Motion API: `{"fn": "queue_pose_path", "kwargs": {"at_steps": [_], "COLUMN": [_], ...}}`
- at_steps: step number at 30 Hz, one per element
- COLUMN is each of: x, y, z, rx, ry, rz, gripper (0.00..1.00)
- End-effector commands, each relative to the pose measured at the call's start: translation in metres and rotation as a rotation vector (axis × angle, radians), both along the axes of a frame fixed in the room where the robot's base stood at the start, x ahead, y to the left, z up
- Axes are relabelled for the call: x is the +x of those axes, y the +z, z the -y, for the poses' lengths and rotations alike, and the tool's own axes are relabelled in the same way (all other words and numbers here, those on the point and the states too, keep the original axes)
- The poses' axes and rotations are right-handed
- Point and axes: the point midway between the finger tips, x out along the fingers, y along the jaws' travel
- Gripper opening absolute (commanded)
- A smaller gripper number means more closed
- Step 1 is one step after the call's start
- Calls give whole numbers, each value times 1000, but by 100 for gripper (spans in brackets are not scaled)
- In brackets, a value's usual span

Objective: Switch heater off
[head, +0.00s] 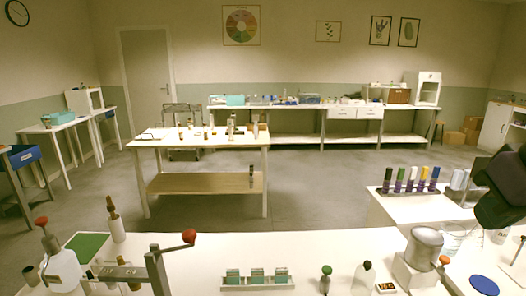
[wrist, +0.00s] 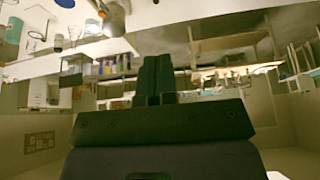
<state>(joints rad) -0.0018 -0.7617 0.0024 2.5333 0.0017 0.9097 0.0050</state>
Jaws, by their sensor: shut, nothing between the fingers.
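No thing in view can be surely told as the heater. The likeliest is a white-based device with a grey rounded top (head: 424,248) at the front right of the near bench in the head view. An orange knob (head: 444,260) shows beside it, and I cannot tell whether it is a switch or its setting. My gripper (wrist: 157,62) is shut and empty in the wrist view, its dark fingers together. In the wrist view an orange-tipped thing (wrist: 101,13) lies up and left of the fingers, apart from them. In the head view a dark part of my arm hangs at the right edge.
The near bench (head: 200,255) carries a lever with a red knob (head: 189,237), a rack of small jars (head: 257,277) and bottles. A rack of coloured tubes (head: 411,180) stands at right. A blue disc (head: 484,285) lies at the front right. Open floor lies beyond.

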Motion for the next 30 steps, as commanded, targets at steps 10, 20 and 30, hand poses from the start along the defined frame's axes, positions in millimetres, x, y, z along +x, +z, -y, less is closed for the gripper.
{"fn": "queue_pose_path", "kwargs": {"at_steps": [10, 20, 30], "x": [-1, 4, 57], "y": [0, -1, -21], "z": [0, 2, 23], "rx": [1, -15, -186], "ry": [0, 9, 136], "rz": [1, -5, -70], "gripper": [0, 0, 0]}}
